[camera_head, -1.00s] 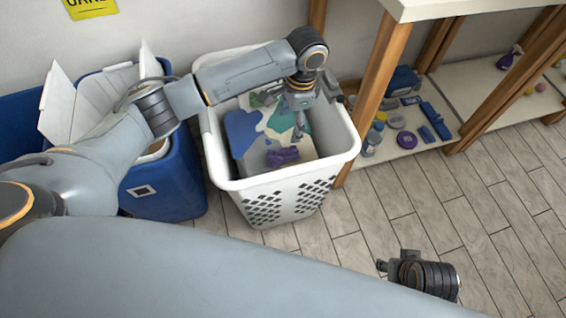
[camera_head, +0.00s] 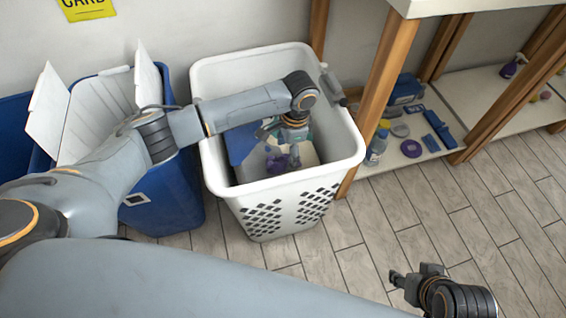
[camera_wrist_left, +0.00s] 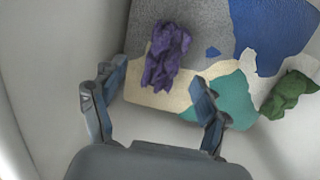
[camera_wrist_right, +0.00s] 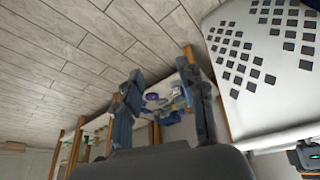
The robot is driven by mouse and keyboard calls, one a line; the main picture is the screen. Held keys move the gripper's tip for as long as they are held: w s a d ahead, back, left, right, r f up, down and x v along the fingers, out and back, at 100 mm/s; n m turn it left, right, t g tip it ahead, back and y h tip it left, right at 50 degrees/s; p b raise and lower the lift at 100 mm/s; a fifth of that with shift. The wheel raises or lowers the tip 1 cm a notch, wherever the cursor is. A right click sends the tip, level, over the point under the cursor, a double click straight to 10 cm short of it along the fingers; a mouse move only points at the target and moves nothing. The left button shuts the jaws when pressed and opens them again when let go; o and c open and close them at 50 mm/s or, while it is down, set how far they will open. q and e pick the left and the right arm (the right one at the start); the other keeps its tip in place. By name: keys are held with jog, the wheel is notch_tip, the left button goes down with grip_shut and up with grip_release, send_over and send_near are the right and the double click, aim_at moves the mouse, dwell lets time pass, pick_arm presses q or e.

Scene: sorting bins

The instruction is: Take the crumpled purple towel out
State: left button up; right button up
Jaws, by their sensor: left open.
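The crumpled purple towel (camera_wrist_left: 168,55) lies on a flat patterned surface inside the white laundry basket (camera_head: 250,185). In the head view the towel (camera_head: 278,164) is partly hidden by my left gripper (camera_head: 280,145), which reaches down inside the basket. In the left wrist view my left gripper (camera_wrist_left: 156,82) is open and empty, and the towel shows beyond its fingertips, apart from both fingers. My right gripper (camera_head: 396,280) is low at the front right, outside the basket. In the right wrist view it (camera_wrist_right: 162,76) is open with nothing between its fingers.
A crumpled green cloth (camera_wrist_left: 290,95) lies in the basket beside blue and teal patches. A blue bin (camera_head: 180,195) with raised white flaps stands left of the basket. A wooden-legged shelf (camera_head: 375,95) with small items stands at right. The tiled floor in front is clear.

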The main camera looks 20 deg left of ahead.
aim_at(284, 158)
pick_arm(q)
jog(key=f, duration=0.1)
jog(key=f+b, duration=0.1)
jog(key=f, duration=0.1)
jog(key=f+b, duration=0.1)
jog(key=shift+w+a+f, duration=0.1)
jog(key=shift+a+f, duration=0.1)
jog(key=shift+a, duration=0.15)
jog(key=shift+f, duration=0.15)
pick_arm(e)
jog(key=w+a+r+t, duration=0.1)
jog(key=w+t, duration=0.1)
jog(key=w, duration=0.2)
jog(key=w+a+r+t+y, duration=0.1)
jog(key=w+a+r+t, duration=0.1)
jog(key=w, duration=0.3)
jog(key=shift+r+t, duration=0.3)
jog(key=shift+t, duration=0.3)
